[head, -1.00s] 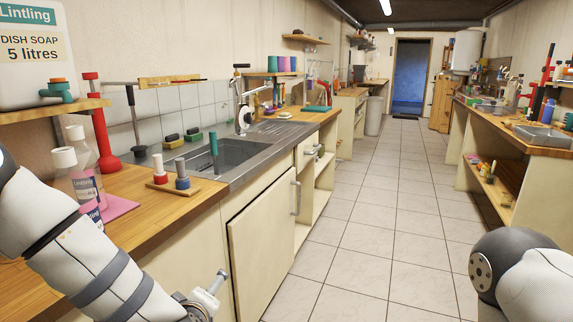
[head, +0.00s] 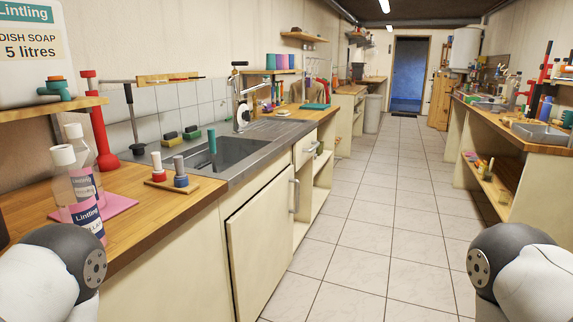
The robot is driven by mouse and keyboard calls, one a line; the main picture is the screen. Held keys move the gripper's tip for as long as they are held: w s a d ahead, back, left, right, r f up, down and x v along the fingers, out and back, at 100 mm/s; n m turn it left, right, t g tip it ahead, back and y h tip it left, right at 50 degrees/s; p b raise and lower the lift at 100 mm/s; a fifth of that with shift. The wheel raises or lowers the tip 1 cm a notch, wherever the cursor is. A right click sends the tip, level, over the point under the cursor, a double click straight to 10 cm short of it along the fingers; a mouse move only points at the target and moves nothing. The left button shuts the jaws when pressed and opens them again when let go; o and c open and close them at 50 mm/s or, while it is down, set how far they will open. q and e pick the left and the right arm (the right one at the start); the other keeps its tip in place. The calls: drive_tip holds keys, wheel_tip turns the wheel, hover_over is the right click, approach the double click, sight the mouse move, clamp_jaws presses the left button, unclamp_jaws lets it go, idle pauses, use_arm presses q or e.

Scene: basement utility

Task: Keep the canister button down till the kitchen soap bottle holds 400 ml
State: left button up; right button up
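The white dish soap canister (head: 28,65), labelled 5 litres, is at the upper left, partly cut off by the picture edge. A teal tap with an orange-brown button (head: 56,79) sits at its lower front. Two clear bottles with white caps stand below on the counter: a front bottle (head: 68,183) with a dark label and some pink showing, and a rear bottle (head: 92,158) partly hidden behind it. I cannot tell which is the kitchen bottle, or its level. Neither gripper is in view; only my arm links show at the lower corners.
A pink mat (head: 118,203) lies by the bottles. A red plunger-like tool (head: 102,130) and a wooden board (head: 170,195) with pegs stand nearby. The steel sink (head: 235,153) is further right. The tiled aisle floor (head: 365,230) is clear.

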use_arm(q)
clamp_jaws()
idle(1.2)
